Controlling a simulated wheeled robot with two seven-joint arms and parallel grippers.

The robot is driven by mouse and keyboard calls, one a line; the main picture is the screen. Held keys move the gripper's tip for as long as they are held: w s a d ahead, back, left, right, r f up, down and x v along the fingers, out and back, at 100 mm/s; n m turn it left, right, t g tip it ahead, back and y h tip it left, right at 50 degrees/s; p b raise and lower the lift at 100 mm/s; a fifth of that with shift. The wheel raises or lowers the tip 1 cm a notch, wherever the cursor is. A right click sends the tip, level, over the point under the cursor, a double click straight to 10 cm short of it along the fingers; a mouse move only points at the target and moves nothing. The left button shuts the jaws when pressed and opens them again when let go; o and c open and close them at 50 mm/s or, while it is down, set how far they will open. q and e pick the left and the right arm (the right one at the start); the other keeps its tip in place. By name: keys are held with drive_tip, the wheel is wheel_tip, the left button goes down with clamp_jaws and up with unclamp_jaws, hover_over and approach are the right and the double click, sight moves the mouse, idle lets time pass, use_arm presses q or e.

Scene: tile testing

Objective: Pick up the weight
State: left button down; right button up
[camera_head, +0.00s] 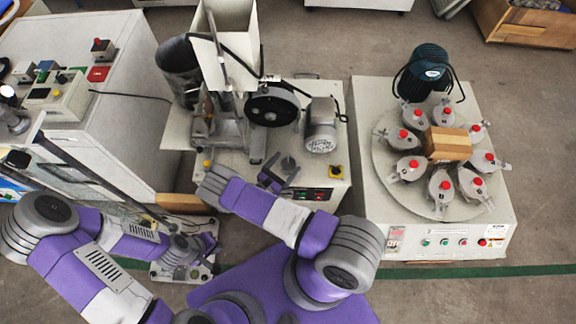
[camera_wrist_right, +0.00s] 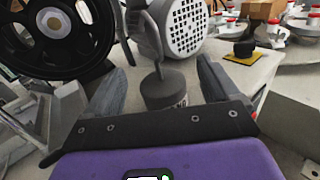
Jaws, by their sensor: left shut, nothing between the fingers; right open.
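The weight (camera_wrist_right: 165,90) is a dark grey cylinder with a narrow stem on top. It stands upright on the pale machine table, and in the head view it is a small dark shape (camera_head: 288,162). My right gripper (camera_head: 281,173) is open over the table's front part. In the right wrist view its two fingers (camera_wrist_right: 158,80) stand to either side of the weight with gaps visible; I cannot tell whether either touches it. My left gripper (camera_head: 197,250) is low at the left, shut and empty, away from the weight; its fingertips are hard to make out.
A black wheel (camera_head: 272,105) and a grey motor (camera_head: 322,126) stand behind the weight. A yellow-based emergency button (camera_head: 336,171) is to its right. A round turntable (camera_head: 385,165) with several red-topped cups stands further right. A white cabinet (camera_head: 125,120) is at the left.

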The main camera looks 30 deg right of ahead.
drive_tip(key=shift+x, duration=1.1)
clamp_jaws()
drive_tip(key=shift+r, duration=0.1)
